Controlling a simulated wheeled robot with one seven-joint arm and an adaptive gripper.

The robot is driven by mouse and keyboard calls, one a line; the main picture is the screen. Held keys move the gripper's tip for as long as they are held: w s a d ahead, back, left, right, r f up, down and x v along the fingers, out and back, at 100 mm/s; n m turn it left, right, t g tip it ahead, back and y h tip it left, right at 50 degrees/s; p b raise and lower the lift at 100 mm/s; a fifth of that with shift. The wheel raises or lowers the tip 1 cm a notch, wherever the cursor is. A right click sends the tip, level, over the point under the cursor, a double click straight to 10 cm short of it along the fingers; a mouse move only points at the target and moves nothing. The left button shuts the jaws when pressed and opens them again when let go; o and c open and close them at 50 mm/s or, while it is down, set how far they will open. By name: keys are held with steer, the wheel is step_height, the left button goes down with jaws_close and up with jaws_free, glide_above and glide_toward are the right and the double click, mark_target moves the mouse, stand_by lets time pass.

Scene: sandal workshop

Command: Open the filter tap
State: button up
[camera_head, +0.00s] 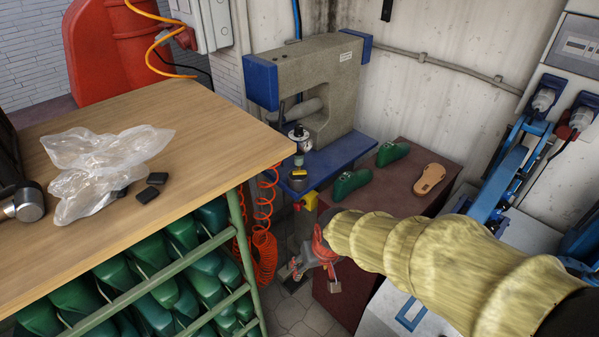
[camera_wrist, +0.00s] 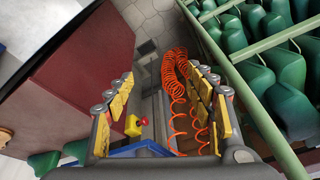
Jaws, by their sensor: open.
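The filter tap looks to be the small yellow block with a red knob (camera_wrist: 136,124), between my open fingers in the wrist view, nearer the left one. In the head view, a yellow block with a red part (camera_head: 309,201) hangs at the front of the press's blue base. My gripper (camera_head: 312,274) is below it, at the end of my yellow-sleeved arm. My gripper (camera_wrist: 160,78) is open and holds nothing. I cannot tell the depth between the fingers and the tap, or which way its knob is turned.
A coiled orange hose (camera_head: 264,235) hangs left of the tap and also shows between my fingers (camera_wrist: 178,75). A green rack (camera_head: 242,240) of shoe lasts stands left, under a wooden table (camera_head: 215,130). A dark red cabinet (camera_head: 400,205) stands right. The grey press (camera_head: 325,75) is behind.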

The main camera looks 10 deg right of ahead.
steer(key=w+a+f+t, duration=0.2)
steer(key=w+f+t, duration=0.2)
steer(key=w+f, duration=0.7)
steer(key=m+t+h, duration=0.2)
steer(key=t+h, duration=0.2)
steer(key=t, duration=0.6)
glide_toward(300, 174)
steer(key=w, duration=0.3)
steer(key=shift+y, duration=0.3)
steer(key=w, duration=0.2)
steer(key=w+d+b, duration=0.1)
steer(key=w, duration=0.4)
steer(key=shift+w+d+f, duration=0.15)
steer(key=shift+w+d, duration=0.15)
steer(key=shift+d, duration=0.1)
steer(key=shift+c, duration=0.2)
steer(key=c, duration=1.1)
steer(key=shift+c, duration=0.3)
